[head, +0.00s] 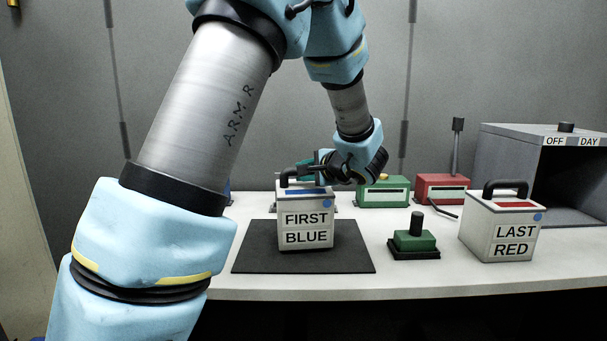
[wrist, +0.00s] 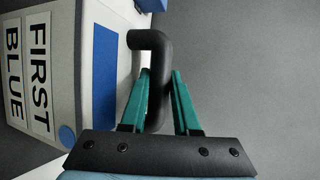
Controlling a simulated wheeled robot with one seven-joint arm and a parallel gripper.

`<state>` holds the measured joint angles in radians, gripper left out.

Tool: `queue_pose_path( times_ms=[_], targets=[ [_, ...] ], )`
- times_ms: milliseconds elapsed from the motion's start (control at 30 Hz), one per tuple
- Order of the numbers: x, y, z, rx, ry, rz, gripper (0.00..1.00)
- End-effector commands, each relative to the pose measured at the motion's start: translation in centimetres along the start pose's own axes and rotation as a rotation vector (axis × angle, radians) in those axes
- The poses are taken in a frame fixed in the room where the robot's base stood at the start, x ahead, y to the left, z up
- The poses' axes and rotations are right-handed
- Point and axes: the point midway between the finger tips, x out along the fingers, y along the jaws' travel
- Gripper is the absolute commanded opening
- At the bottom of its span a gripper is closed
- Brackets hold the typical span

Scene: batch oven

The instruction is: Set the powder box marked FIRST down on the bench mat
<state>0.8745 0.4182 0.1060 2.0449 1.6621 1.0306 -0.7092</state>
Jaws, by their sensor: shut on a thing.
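The powder box (head: 306,214) is pale, with FIRST and BLUE labels, a blue top patch and a black handle. In the head view it is upright over the middle of the dark bench mat (head: 255,262). Its base is at or very near the mat; I cannot tell whether it touches. My gripper (head: 306,166) is at the top of the box, shut on the handle. In the wrist view the teal fingers of my gripper (wrist: 162,73) lie either side of the black handle (wrist: 155,85), and the box (wrist: 65,60) shows at the left.
A second box marked LAST RED (head: 490,240) stands at the right. Between it and the mat is a green stamp-like block (head: 415,241) with a black knob. Green (head: 383,196) and red (head: 440,190) units stand behind. A grey oven (head: 510,165) is at the far right.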

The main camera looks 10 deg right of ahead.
Motion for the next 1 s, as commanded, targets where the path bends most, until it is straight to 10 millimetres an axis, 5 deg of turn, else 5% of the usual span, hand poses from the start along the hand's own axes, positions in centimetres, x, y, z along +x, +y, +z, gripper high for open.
queue_pose_path(
  times_ms=[1000],
  targets=[
    [0.16, 0.21, -0.06, -0.004, -0.001, -0.006, 0.0]
  ],
)
